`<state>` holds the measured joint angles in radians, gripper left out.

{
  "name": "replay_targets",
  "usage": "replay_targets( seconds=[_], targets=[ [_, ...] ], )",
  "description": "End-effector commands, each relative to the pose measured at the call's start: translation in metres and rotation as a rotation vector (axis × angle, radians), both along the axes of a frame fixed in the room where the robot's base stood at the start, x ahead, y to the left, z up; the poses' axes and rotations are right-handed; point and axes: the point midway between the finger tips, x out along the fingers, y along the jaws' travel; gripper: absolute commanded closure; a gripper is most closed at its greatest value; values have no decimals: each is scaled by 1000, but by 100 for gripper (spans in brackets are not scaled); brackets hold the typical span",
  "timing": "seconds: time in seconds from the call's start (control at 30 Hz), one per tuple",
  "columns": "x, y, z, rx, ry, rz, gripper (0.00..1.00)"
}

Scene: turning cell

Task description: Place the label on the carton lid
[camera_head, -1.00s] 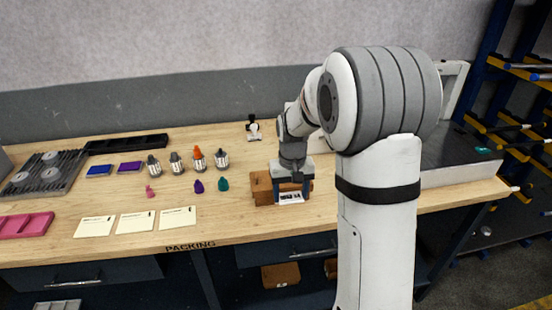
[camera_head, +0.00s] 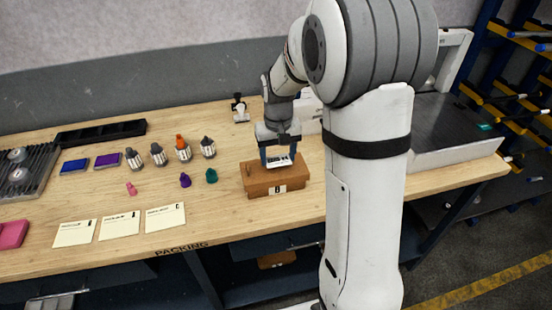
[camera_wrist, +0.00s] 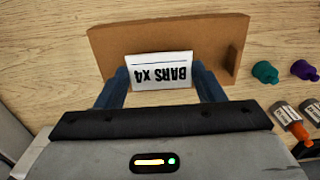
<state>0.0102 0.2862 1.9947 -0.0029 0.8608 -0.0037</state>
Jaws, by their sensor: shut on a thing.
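The carton (camera_head: 262,187) is a brown box on the bench, with a small mark reading like "8" on its front face. It also shows in the wrist view (camera_wrist: 115,45), below the label. The label (camera_wrist: 160,72) is white with "BARS x4" in dark print, upside down in the wrist view. My gripper (camera_head: 281,162) is shut on the label (camera_head: 279,160) and holds it over the carton lid. In the wrist view its blue fingers (camera_wrist: 162,85) grip the label's two sides. I cannot tell whether the label touches the lid.
Three cream cards (camera_head: 119,226) lie at the front edge. A grey machine bed (camera_head: 445,135) stands to the right of my arm.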

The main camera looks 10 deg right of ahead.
Motion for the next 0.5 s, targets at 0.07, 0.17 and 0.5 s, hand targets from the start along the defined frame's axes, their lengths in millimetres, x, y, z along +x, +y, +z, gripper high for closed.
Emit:
replay_targets(
  seconds=[0.07, 0.17, 0.5],
  targets=[
    [-1, 0, -12, 0, 4, 0, 59],
    [0, 0, -20, 0, 2, 1, 59],
    [-1, 1, -25, 0, 3, 2, 59]
  ],
)
